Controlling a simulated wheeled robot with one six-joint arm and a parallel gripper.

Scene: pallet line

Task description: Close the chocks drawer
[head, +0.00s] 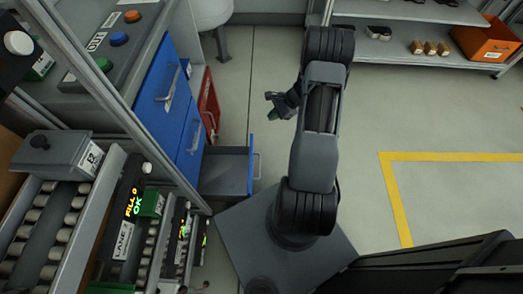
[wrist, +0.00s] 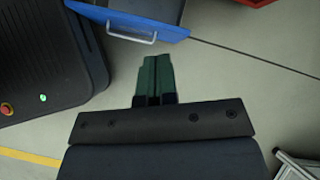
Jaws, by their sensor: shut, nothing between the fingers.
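An open drawer (head: 224,172) sticks out low from the blue cabinet (head: 160,85), its grey inside showing and looking empty. I cannot read a label on it. Its blue front (wrist: 170,20) with a pale bar handle (wrist: 132,36) shows at the top of the wrist view. My gripper (head: 274,105) is above the floor, beyond the open drawer in the head view. In the wrist view its green fingers (wrist: 157,78) are together and empty, pointing towards the drawer front, and appear apart from it.
A red panel with a handle (head: 209,104) stands beyond the open drawer. Roller lanes (head: 60,215) with lit displays lie at the left. A shelf (head: 400,45) with an orange bin (head: 487,42) is at the back right. The floor (head: 400,110) on the right is clear.

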